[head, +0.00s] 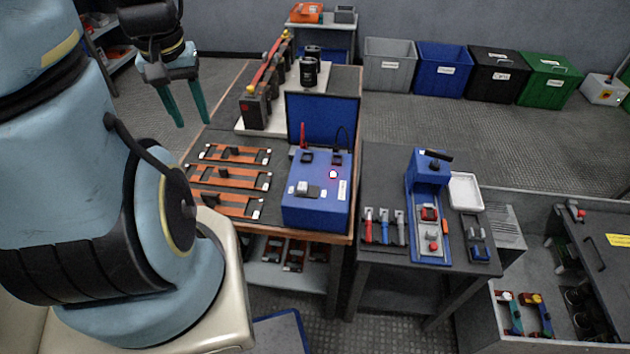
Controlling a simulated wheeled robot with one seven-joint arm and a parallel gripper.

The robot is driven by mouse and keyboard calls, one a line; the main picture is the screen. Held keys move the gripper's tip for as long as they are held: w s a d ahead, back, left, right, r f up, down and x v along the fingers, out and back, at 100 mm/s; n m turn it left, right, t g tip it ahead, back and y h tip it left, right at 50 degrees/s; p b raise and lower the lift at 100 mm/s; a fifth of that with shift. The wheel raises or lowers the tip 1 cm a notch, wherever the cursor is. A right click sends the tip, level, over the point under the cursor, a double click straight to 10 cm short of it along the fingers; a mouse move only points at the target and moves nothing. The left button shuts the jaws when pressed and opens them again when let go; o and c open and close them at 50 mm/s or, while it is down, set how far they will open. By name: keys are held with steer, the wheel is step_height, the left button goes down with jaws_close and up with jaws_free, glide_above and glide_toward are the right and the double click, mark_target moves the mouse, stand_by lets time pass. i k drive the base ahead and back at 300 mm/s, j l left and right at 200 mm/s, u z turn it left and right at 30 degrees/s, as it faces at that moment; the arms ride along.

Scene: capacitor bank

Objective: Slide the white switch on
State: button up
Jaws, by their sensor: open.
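A white switch (302,187) sits on the top face of a blue box (318,212), toward its front left. A dark slot or strip shows beside the switch on its right.
Orange-and-black bars (228,177) lie on the table left of the box. A blue panel (322,119) stands behind it, with a red probe (303,135) nearby. Black capacitors (309,72) stand farther back. A dark table (380,254) with tools adjoins on the right.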

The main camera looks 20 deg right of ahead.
mark_target(302, 186)
steer(key=k+l+u, duration=0.1)
steer(key=u, duration=0.25)
steer(key=k+u, duration=0.15)
steer(key=u, duration=0.2)
steer(key=k+u, duration=0.15)
steer(key=u, duration=0.25)
